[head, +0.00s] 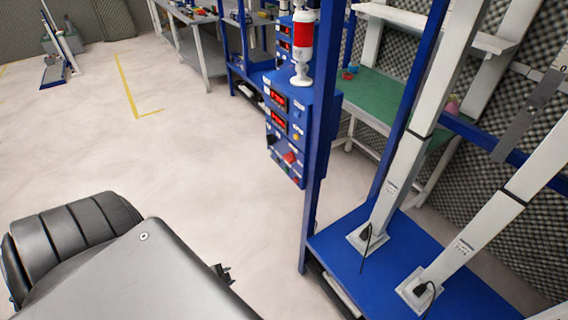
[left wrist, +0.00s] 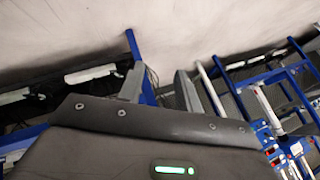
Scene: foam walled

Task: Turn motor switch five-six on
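A blue control box (head: 288,125) is mounted on a blue frame post, with two red digital displays on its upper face. Below them are a dark knob (head: 271,140), a red switch or button (head: 290,158) and other small controls. The labels are too small to read, so I cannot tell which control is motor switch five-six or its position. My left gripper (head: 223,273) shows only as dark tips past my grey arm, below and left of the box, apart from it. In the left wrist view the left gripper's two fingers (left wrist: 160,85) stand apart with nothing between them. My right gripper is not in view.
A red and white signal lamp (head: 303,45) stands on top of the box. A blue frame base with white columns (head: 385,215) stands at right. A green-topped table (head: 380,95) is behind. The pale floor (head: 190,150) at left and centre is open.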

